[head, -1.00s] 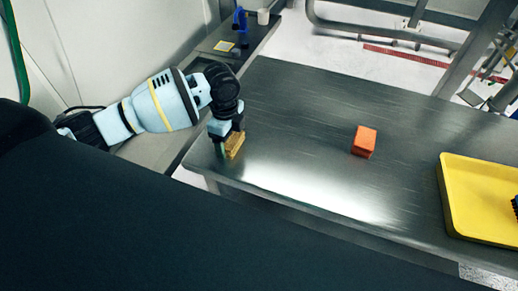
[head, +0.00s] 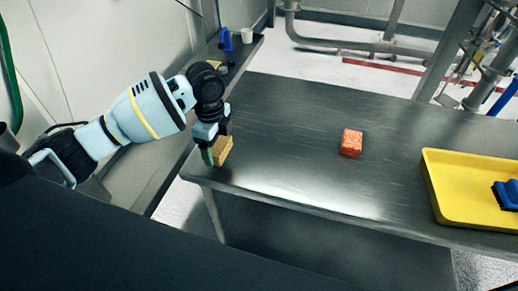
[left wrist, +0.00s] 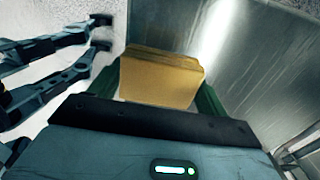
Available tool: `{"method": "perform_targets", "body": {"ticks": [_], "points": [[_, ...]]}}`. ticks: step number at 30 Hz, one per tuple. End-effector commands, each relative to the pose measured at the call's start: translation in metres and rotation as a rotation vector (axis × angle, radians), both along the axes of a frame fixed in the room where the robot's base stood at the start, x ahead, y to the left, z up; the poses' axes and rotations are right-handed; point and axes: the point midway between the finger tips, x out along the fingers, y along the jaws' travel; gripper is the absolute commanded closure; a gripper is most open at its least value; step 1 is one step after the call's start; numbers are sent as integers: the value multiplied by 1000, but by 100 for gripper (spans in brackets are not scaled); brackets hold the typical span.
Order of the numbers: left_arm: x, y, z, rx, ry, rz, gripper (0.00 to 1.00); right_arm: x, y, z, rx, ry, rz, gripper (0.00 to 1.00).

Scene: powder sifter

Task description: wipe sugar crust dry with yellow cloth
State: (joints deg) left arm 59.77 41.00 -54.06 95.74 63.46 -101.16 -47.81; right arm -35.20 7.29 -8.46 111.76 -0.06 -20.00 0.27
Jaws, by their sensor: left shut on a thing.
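My left gripper (head: 214,154) is at the left end of the steel table (head: 290,120). It is shut on the folded yellow cloth (head: 222,149). In the left wrist view the cloth (left wrist: 160,78) sits between the green fingers and looks like a thick folded block. The cloth is at or just over the tabletop near the front left corner; I cannot tell if it touches. No sugar crust can be made out on the table. My right gripper is not in view.
An orange-red block-like sponge (head: 351,143) lies mid-table. A yellow tray (head: 445,203) holding a blue brush (head: 507,194) stands at the right. A side counter with a blue item (head: 225,39) and a white cup (head: 247,36) runs behind on the left. The table between the cloth and sponge is clear.

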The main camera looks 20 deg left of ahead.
Motion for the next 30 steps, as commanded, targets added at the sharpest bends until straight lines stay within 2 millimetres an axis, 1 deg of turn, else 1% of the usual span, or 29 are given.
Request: {"method": "perform_targets", "body": {"ticks": [1,6,9,26,30], "points": [[2,0,6,-1,-3,1,44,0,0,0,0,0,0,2],[4,1,20,-1,-2,4,44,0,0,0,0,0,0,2],[5,2,25,-1,-2,6,44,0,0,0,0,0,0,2],[5,2,27,-1,-1,7,44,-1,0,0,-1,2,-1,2],[3,0,27,-1,-2,48,44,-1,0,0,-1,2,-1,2]]}}
